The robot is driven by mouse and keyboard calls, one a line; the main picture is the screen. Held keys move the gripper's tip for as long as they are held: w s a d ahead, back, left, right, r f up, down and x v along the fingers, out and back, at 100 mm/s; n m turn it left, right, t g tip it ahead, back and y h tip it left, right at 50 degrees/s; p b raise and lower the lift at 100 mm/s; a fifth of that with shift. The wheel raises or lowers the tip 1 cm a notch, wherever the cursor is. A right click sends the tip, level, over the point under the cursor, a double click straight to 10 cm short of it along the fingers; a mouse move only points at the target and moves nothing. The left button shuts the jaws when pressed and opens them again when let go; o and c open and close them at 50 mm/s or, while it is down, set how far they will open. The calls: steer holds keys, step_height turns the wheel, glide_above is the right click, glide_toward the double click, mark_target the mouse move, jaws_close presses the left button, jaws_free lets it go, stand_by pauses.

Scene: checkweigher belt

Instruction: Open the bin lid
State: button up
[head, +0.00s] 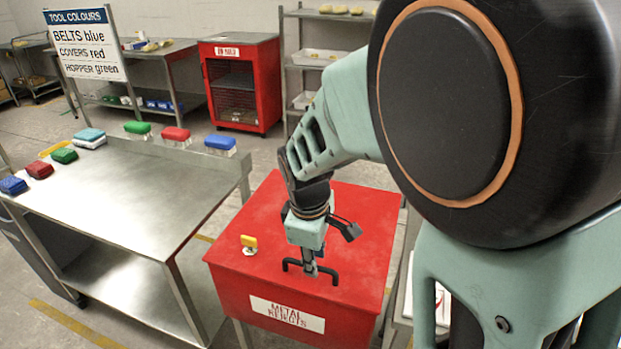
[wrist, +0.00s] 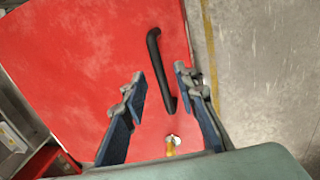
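The red bin (head: 235,288) is labelled METAL REJECTS on its front, and its flat red lid (head: 355,215) lies shut. A black bar handle (head: 291,265) stands on the lid near the front edge; it also shows in the wrist view (wrist: 153,55). My gripper (head: 311,272) points down over the handle. In the wrist view my gripper (wrist: 160,80) is open, with the handle appearing between its two fingers. I cannot tell whether the fingertips are level with the bar or just above it. A yellow knob on a metal base (head: 249,242) sits on the lid left of the handle.
A steel table (head: 130,190) with several coloured tools stands left of the bin. A red cabinet (head: 240,80) and shelving stand behind. The tool-colour sign (head: 85,43) rises at back left. Bare floor shows between table and cabinet. My arm covers the right side.

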steer(key=shift+w+d+f, duration=0.1)
steer(key=shift+w+f, duration=0.1)
steer(key=shift+f, duration=0.65)
steer(key=shift+c, duration=0.5)
jaws_close()
